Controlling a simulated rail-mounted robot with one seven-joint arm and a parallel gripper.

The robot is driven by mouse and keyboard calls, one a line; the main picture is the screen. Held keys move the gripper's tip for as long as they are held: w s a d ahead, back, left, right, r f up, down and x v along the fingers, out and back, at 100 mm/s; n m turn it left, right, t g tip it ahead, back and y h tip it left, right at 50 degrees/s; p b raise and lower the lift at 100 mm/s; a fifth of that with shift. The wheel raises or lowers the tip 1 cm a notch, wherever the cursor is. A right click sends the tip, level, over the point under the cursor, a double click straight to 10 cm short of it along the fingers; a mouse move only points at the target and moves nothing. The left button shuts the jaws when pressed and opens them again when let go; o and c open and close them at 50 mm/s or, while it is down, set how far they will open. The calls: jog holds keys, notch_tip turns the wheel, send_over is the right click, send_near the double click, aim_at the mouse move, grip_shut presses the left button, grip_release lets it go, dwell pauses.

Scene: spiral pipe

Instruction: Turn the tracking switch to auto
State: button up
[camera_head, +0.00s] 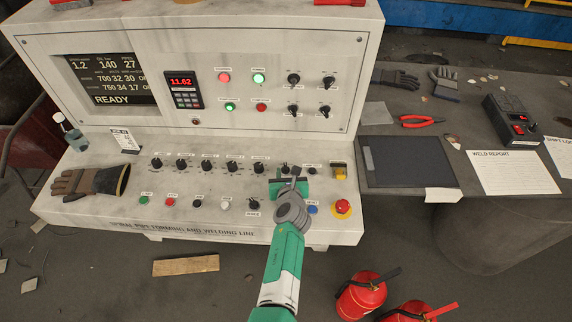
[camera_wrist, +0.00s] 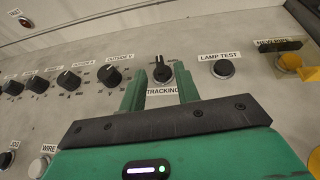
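The tracking switch is a black rotary knob (camera_wrist: 162,72) on the console's sloped panel, above its TRACKING label (camera_wrist: 162,91). Its light pointer mark points roughly straight up in the wrist view; the position lettering around it is too small to read. My gripper (camera_wrist: 161,88) has its two green fingers apart, one to each side of the label, with the knob just beyond and between the tips. Contact cannot be told. In the head view my gripper (camera_head: 288,184) is over the right part of the lower panel, just in front of the switch (camera_head: 285,168).
The lamp test button (camera_wrist: 223,68) is right of the switch, and another black knob (camera_wrist: 108,76) is left of it. A red emergency button (camera_head: 343,207) and a yellow-topped part (camera_head: 340,172) stand at the panel's right. A work glove (camera_head: 90,182) lies at the left.

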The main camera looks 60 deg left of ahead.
jog(key=p+v, duration=0.2)
jog(key=v, duration=0.3)
